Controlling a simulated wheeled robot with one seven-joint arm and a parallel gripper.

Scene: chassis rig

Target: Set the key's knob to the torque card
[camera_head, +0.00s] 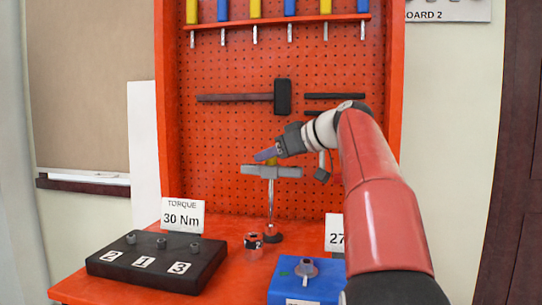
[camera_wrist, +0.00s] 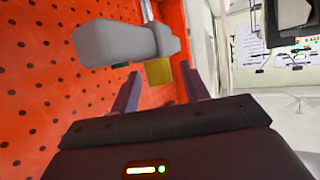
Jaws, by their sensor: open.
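The key stands upright on the red bench, with a thin silver shaft (camera_head: 270,200) and a grey crossbar handle (camera_head: 285,172). A small yellow part (camera_head: 271,161), probably the knob, sits on top of the crossbar, partly hidden by my fingers. My gripper (camera_head: 264,155) is at the top of the key. In the wrist view my gripper (camera_wrist: 160,82) is open, the yellow part (camera_wrist: 158,71) lies between its fingers in the picture, and the grey crossbar (camera_wrist: 125,43) is beside it. I cannot tell whether they touch. The torque card (camera_head: 183,217) reads 30 Nm.
A black block (camera_head: 143,262) numbered 2, 1, 3 holds several sockets at front left. A loose socket (camera_head: 253,242) stands beside the key. A blue box (camera_head: 285,290) is at front right. A card (camera_head: 335,232) showing 27 is partly hidden by my arm. A pegboard (camera_head: 225,150) stands behind.

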